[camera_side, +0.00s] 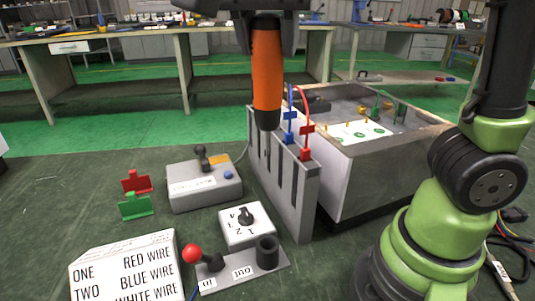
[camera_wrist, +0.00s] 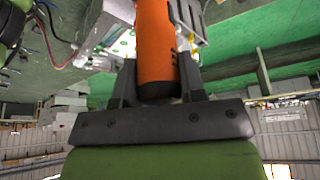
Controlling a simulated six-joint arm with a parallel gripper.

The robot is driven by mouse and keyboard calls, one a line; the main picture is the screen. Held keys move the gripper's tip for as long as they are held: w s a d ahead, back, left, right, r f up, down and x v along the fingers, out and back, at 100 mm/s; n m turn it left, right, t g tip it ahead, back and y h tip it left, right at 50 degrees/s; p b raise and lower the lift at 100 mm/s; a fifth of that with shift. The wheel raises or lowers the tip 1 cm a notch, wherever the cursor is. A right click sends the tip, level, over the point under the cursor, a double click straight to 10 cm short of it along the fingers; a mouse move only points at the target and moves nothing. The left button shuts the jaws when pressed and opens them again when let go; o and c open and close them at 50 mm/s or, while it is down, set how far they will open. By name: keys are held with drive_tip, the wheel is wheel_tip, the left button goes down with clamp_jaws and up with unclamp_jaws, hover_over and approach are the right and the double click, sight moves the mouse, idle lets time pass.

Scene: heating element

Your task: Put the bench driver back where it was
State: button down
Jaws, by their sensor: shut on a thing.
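The bench driver, with an orange body (camera_side: 267,70) and a dark nose, hangs upright with its nose down in the side view. My gripper (camera_side: 267,22) is shut on its upper end. In the wrist view the orange body (camera_wrist: 156,45) sits between the two dark fingers of my gripper (camera_wrist: 160,92). The driver's nose is in front of or above the grey slotted rack (camera_side: 303,200); I cannot tell whether they touch.
Blue (camera_side: 290,128) and red (camera_side: 306,147) wire clips stand at the rack. An open white-sided box (camera_side: 365,185) is behind it.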

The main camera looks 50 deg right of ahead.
wheel_tip(320, 180, down, 22)
drive_tip(key=shift+f, duration=0.25)
idle(0.3)
drive_tip(key=shift+f, duration=0.1)
drive_tip(key=shift+f, duration=0.25)
drive_tip(key=c, duration=0.7)
unclamp_jaws()
